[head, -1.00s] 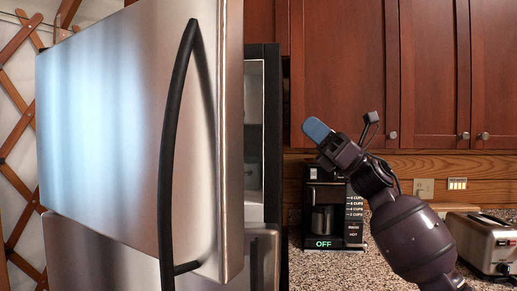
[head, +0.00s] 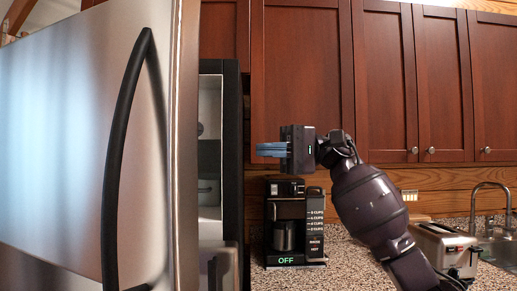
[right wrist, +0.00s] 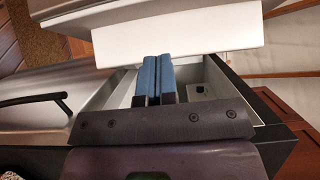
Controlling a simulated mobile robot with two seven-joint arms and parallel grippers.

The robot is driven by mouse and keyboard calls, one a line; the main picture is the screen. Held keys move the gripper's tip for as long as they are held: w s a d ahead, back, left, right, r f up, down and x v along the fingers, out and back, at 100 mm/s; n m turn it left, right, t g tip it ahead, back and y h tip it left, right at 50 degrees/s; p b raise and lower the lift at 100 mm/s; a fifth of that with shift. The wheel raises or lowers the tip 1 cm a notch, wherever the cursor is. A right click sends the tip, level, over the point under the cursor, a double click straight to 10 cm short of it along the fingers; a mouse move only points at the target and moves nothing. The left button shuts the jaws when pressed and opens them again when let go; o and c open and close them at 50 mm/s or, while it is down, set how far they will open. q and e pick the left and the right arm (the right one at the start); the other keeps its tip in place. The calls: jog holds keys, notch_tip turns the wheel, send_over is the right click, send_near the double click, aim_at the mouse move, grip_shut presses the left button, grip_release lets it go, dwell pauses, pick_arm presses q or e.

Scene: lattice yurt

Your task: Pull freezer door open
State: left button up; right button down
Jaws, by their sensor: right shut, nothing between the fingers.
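The freezer door (head: 75,130) is a large brushed steel panel with a long black curved handle (head: 116,150). It stands ajar, with the pale freezer interior (head: 209,150) showing in the gap to its right. My right gripper (head: 262,150) has blue fingers that are shut and empty, pointing left toward the gap in the head view. In the right wrist view the shut blue fingers (right wrist: 157,78) reach over the open compartment, near the door's pale inner side (right wrist: 175,30). I cannot tell whether they touch it. My left gripper is not in view.
A black coffee maker (head: 287,225) stands on the speckled counter right of the freezer. A steel toaster (head: 445,245) and a sink tap (head: 493,195) are further right. Dark red cabinets (head: 310,70) hang above. A second black handle (right wrist: 35,100) shows in the wrist view.

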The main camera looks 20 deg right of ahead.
jog(key=s+a+p, duration=0.2)
jog(key=s+a, duration=0.1)
jog(key=a, duration=0.7)
jog(key=shift+s+a, duration=0.35)
jog(key=shift+s, duration=0.1)
